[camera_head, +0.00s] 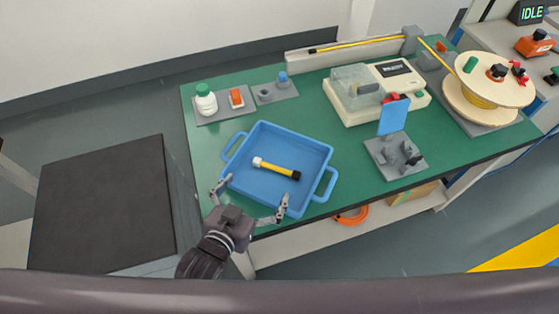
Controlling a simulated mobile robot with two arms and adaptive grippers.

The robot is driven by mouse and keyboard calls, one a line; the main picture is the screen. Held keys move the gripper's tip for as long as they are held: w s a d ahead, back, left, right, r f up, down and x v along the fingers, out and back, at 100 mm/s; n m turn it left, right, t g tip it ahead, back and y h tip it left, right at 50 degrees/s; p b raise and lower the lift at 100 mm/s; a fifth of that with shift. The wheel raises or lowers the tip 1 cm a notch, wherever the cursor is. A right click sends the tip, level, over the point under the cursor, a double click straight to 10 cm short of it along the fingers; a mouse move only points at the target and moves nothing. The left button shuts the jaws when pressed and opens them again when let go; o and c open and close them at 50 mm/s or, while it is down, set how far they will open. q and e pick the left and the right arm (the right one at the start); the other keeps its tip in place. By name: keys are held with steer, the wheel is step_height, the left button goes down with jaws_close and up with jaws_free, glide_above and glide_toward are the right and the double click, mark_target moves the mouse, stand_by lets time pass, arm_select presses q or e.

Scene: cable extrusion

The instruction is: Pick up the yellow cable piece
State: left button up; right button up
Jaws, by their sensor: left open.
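The yellow cable piece (275,168) lies inside the blue tray (262,131) on the green table. It has a white end at the upper left and a black end at the lower right. My left gripper (252,196) is at the near edge of the tray, with its fingers spread wide. One finger is at the tray's left near corner and the other at its near right side. The gripper is open and empty, on the near side of the cable piece. I cannot tell whether the fingers touch the tray. My right gripper does not show.

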mark_target(272, 168)
arm_select(q)
steer(key=x, duration=0.3)
steer(key=shift+w+d+f, duration=0.15)
steer(key=shift+w, duration=0.2)
steer(key=w+f, duration=0.1)
steer(key=w+d+f+p, duration=0.1)
steer(key=w, duration=0.1)
steer(key=shift+w+f, duration=0.15)
steer(key=shift+f, duration=0.15)
steer(key=shift+w+d+f, duration=0.25)
steer(key=shift+w+f, duration=0.1)
steer(key=shift+w, duration=0.1)
steer(key=c, duration=0.6)
jaws_close()
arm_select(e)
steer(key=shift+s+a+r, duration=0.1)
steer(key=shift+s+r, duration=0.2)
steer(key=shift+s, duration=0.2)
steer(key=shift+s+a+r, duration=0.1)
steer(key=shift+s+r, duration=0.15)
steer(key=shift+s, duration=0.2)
